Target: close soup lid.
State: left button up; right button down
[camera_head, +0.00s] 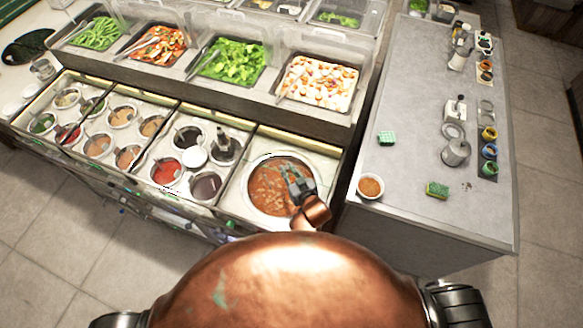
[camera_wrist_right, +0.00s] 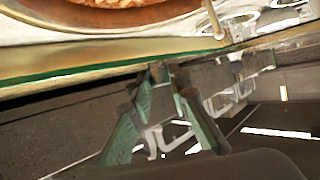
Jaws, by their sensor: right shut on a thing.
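The soup well (camera_head: 253,203), a round pot with a pale rim and reddish-brown soup, sits at the right end of the counter. The soup surface shows uncovered, and I cannot make out a lid. My right gripper (camera_head: 293,176), with greenish fingers and a copper wrist, appears over the right part of the soup in the head view. In the right wrist view the soup (camera_wrist_right: 110,4) shows at the top edge, above the fingers (camera_wrist_right: 172,88). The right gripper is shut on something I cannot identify. My left gripper is not in view.
Sauce wells (camera_head: 166,172) fill the counter to the left. Salad trays (camera_head: 318,83) stand behind. A grey side counter (camera_head: 400,200) on the right holds a small soup bowl (camera_head: 370,187), a sponge (camera_head: 437,189) and several jars.

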jog(key=c, duration=1.8)
grip_release()
jog(key=v, duration=1.2)
